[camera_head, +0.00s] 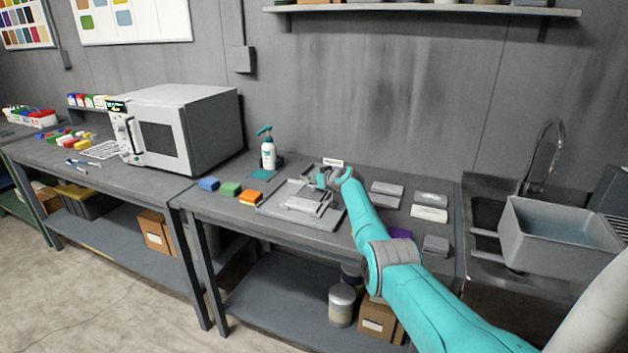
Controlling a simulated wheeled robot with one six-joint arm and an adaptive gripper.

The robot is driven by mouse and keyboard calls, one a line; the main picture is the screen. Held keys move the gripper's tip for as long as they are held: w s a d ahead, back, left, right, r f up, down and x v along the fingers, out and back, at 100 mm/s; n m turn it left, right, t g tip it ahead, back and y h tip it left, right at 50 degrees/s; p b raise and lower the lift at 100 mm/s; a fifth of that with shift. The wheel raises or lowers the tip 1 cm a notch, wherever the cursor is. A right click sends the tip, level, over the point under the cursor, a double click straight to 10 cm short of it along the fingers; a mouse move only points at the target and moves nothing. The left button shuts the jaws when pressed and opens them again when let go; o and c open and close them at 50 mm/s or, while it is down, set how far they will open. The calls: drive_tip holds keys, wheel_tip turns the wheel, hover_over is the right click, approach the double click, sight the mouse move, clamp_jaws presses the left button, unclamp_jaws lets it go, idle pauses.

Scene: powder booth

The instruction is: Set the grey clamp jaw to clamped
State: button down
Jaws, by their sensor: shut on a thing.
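The grey clamp fixture (270,208) is a flat plate lying on the middle workbench, with a raised grey block on it. The grey clamp jaw (304,203) appears to be this lighter block, below and left of my gripper. My gripper (323,180) reaches over the back right part of the fixture, at the end of my teal arm. It is shut on a part of the grey clamp jaw. The contact is small in the picture and partly hidden by the fingers and wrist. I cannot tell the jaw's exact position. A small white label (333,162) stands behind.
Several grey and white blocks (429,213) lie right of my arm. A microwave (180,125) is left; a sink basin (560,235) is right.

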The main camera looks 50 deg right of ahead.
drive_tip(key=shift+d, duration=0.1)
drive_tip(key=c, duration=0.8)
unclamp_jaws()
drive_tip(key=v, duration=1.2)
drive_tip(key=shift+f, duration=0.1)
drive_tip(key=shift+s, duration=0.1)
